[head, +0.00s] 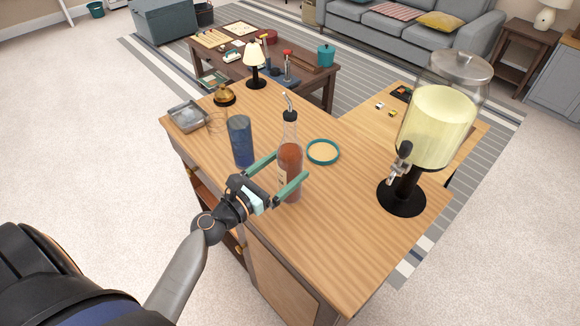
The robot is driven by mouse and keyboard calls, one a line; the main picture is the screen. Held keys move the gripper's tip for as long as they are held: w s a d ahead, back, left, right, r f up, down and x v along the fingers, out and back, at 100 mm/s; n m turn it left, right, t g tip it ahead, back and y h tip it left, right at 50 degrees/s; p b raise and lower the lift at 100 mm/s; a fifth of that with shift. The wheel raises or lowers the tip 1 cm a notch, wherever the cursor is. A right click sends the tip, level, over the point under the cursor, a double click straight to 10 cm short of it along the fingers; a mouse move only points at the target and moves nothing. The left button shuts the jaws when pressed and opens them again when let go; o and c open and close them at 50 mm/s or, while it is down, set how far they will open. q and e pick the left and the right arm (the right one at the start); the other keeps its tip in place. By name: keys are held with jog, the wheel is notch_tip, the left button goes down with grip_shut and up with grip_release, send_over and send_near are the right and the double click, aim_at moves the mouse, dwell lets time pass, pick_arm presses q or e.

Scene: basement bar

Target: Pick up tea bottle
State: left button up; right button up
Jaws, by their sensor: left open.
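The tea bottle (290,150) is a clear bottle with red-brown liquid and a dark cap with a metal pourer. It stands upright on the wooden counter (330,240). My left gripper (291,166) is open, its two green fingers reaching toward the bottle. One finger ends at the bottle's left side and the other crosses in front of its lower part. The bottle appears to be between them; I cannot tell whether either finger touches it. My right gripper is not in view.
A blue tumbler (240,141) stands close left of the bottle. A round teal-rimmed coaster (323,152) lies to its right. A large drink dispenser (433,125) stands at the right end. A metal tray (188,117) and a brass bell (225,95) are at the far left. The near right counter is clear.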

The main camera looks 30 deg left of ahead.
aim_at(299, 157)
pick_arm(q)
jog(key=x, duration=0.4)
jog(key=shift+w+d+r+p, duration=0.1)
jog(key=shift+w+d+p, duration=0.15)
jog(key=shift+w+p, duration=0.1)
jog(key=shift+c, duration=0.4)
grip_shut()
jog(key=shift+r, duration=0.15)
dwell(0.3)
